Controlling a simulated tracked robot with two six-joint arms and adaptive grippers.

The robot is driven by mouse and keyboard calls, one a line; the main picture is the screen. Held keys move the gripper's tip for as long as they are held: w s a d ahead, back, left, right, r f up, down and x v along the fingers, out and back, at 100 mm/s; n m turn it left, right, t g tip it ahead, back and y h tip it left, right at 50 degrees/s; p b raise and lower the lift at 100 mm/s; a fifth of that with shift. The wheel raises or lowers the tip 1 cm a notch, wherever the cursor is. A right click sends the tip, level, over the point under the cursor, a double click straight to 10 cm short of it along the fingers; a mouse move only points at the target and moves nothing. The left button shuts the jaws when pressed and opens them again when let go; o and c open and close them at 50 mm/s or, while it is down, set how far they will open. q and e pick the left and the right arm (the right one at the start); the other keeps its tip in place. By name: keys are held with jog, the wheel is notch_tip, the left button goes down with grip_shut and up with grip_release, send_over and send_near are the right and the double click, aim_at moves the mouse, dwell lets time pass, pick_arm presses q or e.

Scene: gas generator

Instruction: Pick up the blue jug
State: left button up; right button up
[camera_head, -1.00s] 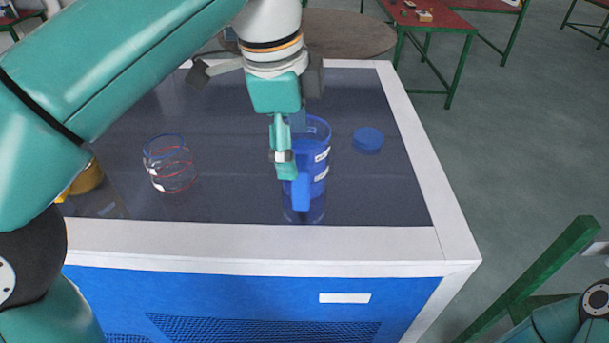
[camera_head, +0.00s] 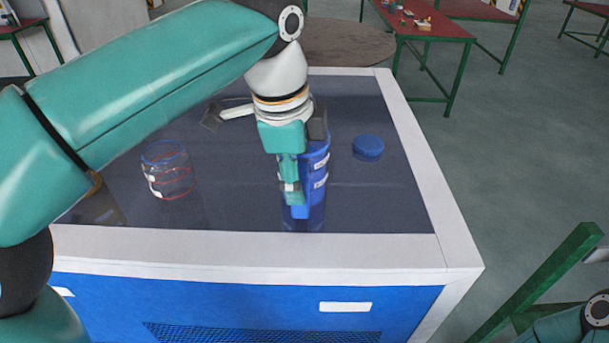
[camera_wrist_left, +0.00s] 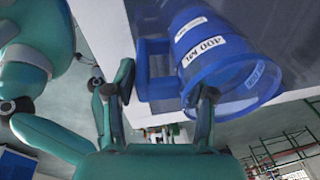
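The blue jug (camera_head: 320,172) stands upright on the dark top of the cabinet, its handle facing the front edge. My left gripper (camera_head: 291,190) is low beside the handle and hides part of the jug in the head view. In the left wrist view, the jug (camera_wrist_left: 225,60) shows white labels, one reading 400 ML. Its handle (camera_wrist_left: 155,70) lies between the two spread fingers of my left gripper (camera_wrist_left: 163,95). The right finger overlaps the jug's wall in this view; I cannot tell whether it touches. Only part of my right arm shows at the bottom right.
A clear beaker (camera_head: 168,175) with red marks stands left of the jug. A round blue lid (camera_head: 368,147) lies to its right. The cabinet's pale border (camera_head: 250,250) edges the dark top. Red tables (camera_head: 435,28) stand far behind.

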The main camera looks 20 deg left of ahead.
pick_arm(q)
grip_shut()
jog(key=shift+r, duration=0.15)
notch_tip(320, 180, up, 10)
jog(key=p, duration=0.3)
